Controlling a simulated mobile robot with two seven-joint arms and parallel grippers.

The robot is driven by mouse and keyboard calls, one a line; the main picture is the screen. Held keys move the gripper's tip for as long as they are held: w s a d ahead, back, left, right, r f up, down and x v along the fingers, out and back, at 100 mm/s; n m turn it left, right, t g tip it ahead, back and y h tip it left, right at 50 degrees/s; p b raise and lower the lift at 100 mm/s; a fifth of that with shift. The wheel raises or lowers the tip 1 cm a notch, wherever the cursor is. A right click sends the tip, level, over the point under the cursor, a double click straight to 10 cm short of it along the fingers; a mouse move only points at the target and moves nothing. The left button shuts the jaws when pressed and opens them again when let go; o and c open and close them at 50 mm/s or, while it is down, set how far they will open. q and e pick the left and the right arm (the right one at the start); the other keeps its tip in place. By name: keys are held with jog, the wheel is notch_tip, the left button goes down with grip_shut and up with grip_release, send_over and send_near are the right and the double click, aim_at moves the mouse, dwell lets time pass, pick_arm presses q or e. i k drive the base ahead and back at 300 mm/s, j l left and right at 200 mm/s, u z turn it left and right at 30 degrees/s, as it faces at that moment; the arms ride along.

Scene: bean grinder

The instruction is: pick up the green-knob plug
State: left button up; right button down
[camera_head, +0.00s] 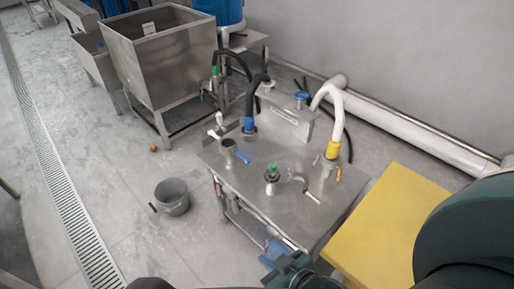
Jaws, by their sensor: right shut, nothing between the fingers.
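The green-knob plug (271,173) stands upright on the steel worktable (252,187), near the table's middle. Its green knob is on top of a silver body. My right gripper (273,252) is at the bottom of the view, by the table's front edge, below the plug in the picture and apart from it. It is shut and empty. My left gripper is not in view.
A white hose (333,98) and black hoses rise at the back. A yellow block (385,225) is at right. A grey bucket (172,196) stands on the floor.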

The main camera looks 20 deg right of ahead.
aim_at(271, 175)
jog(key=i+j, duration=0.15)
jog(key=i+j+z, duration=0.6)
jog(key=i+l, duration=0.05)
jog(key=i, duration=0.05)
